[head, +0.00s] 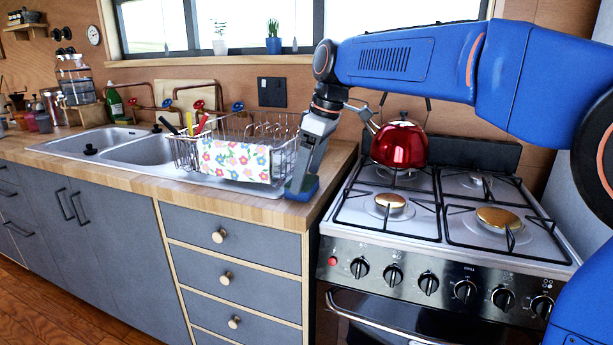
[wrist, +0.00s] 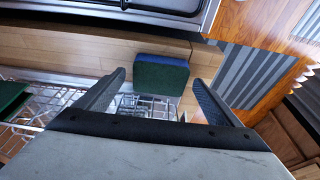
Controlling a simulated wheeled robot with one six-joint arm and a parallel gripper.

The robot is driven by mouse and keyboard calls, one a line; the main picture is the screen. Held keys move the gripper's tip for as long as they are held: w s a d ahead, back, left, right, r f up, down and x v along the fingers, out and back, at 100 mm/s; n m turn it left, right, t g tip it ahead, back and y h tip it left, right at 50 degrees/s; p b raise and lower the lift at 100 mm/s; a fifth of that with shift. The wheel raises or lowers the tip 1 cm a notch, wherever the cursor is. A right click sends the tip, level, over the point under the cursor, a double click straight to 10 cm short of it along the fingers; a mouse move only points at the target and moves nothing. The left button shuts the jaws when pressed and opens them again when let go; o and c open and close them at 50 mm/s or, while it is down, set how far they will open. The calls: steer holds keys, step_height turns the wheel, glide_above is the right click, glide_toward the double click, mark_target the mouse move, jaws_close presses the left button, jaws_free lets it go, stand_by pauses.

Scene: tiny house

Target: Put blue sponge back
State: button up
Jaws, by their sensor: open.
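The blue sponge (head: 301,190) lies on the wooden counter at its front right corner, beside the stove. In the wrist view the sponge (wrist: 162,74) shows blue with a green side, and sits ahead of and between my two fingers. My gripper (head: 307,178) reaches down over the sponge in the head view and hides part of it. In the wrist view my gripper (wrist: 158,80) is open, with a finger on each side of the sponge. I cannot tell whether the fingers touch it.
A wire dish rack (head: 280,129) with a flowered cloth (head: 236,161) stands just left of my gripper. A double sink (head: 140,149) is further left. The stove (head: 470,240) with a red kettle (head: 400,145) is close on the right. The counter's front strip (head: 240,205) is clear.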

steer(key=v, duration=1.1)
steer(key=shift+s, duration=0.15)
